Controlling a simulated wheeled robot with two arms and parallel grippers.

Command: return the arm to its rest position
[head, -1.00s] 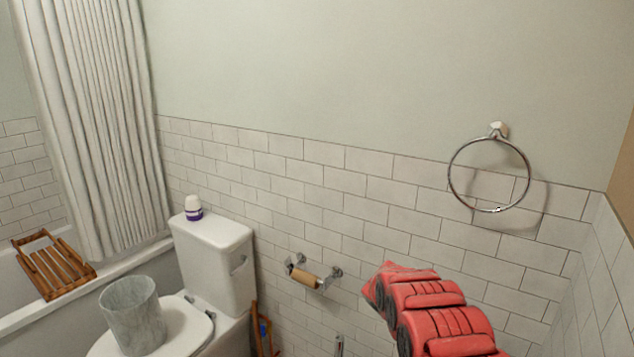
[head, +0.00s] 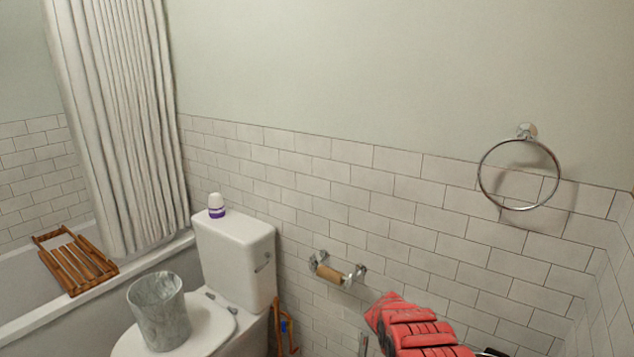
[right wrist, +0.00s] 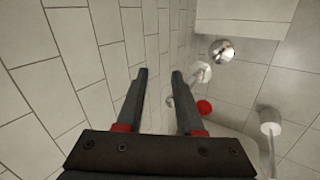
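My right gripper (right wrist: 160,72) shows in the right wrist view with its two dark fingers apart and nothing between them. The fingers point toward a pale tiled surface. In the head view, a red ribbed part of my arm (head: 415,328) comes up from the bottom edge at lower right, in front of the tiled wall. The fingers cannot be made out there. My left arm and left gripper are in neither current view.
A towel ring (head: 520,207) hangs empty on the wall at right. A paper roll holder (head: 338,274) is on the wall near my arm. The toilet (head: 234,262) carries a grey bin (head: 160,312) and a small bottle (head: 216,205). A wooden rack (head: 76,265) lies on the bathtub.

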